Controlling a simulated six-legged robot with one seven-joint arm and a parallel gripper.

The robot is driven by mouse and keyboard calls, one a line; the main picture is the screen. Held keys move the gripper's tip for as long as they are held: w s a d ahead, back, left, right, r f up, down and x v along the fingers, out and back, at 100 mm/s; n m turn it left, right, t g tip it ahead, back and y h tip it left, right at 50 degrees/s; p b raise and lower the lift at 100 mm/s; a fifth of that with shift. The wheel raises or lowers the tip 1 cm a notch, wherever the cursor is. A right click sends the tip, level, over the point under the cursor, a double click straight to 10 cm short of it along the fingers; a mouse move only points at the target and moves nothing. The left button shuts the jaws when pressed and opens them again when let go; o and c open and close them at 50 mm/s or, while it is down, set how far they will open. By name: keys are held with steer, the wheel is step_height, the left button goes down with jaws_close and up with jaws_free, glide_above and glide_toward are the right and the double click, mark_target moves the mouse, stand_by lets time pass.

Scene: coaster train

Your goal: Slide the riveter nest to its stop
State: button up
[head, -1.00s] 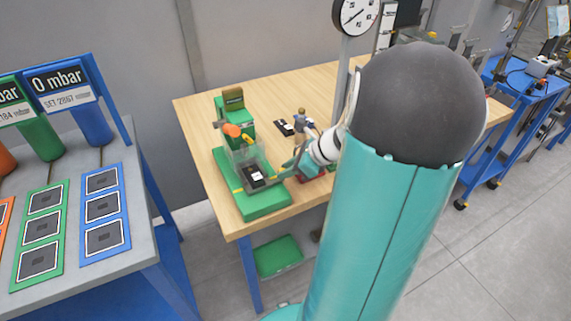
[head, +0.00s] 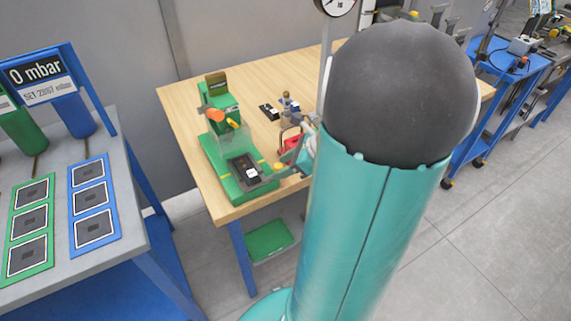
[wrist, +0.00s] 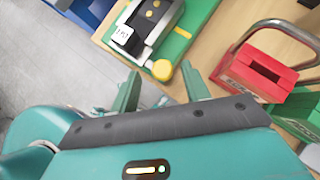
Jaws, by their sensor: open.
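The riveter (head: 219,98) is a green press with an orange handle at the table's left front. Its nest (head: 243,168), a dark slide carrying a black part with a white label, lies on the green base (head: 226,183), just in front of the clear guard. In the wrist view the nest (wrist: 151,22) is at the top, and a round yellow knob (wrist: 162,70) sits at its near end. My gripper (wrist: 163,88) is open and empty. The knob lies just beyond the gap between its fingers. In the head view my arm partly hides the gripper.
A red box with a metal handle (wrist: 262,75) stands right of my gripper, with a green block (wrist: 300,108) beside it. A small figure-like object (head: 286,103) and a black part (head: 268,112) are farther back. A grey bench (head: 133,225) with panels stands left.

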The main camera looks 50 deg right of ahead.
steer(key=v, duration=1.3)
steer(key=shift+s+r, duration=0.2)
steer(key=shift+r, duration=0.05)
steer(key=shift+d, duration=0.1)
